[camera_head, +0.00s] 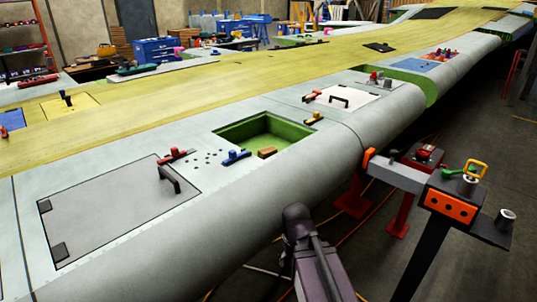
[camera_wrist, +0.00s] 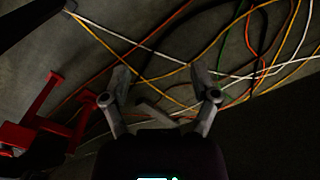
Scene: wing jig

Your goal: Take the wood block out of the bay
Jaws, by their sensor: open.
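The wood block (camera_head: 267,152) is a small brown block at the near right edge of the green-lined open bay (camera_head: 240,124) in the wing, in the head view. I cannot tell how deep it sits. My gripper (camera_wrist: 158,78) shows in the wrist view with its two fingers spread apart and nothing between them. It points down at the floor. In the head view part of my arm shows at the bottom, below the wing's rounded edge, and the gripper itself is hidden there. The block is not in the wrist view.
A blue-handled tool (camera_head: 236,157), a red-handled tool (camera_head: 172,156) and a yellow-handled tool (camera_head: 313,118) lie around the bay. A closed panel with a handle (camera_head: 115,205) is to the left. A clamp stand (camera_head: 449,208) stands at right. Cables (camera_wrist: 190,60) cross the floor.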

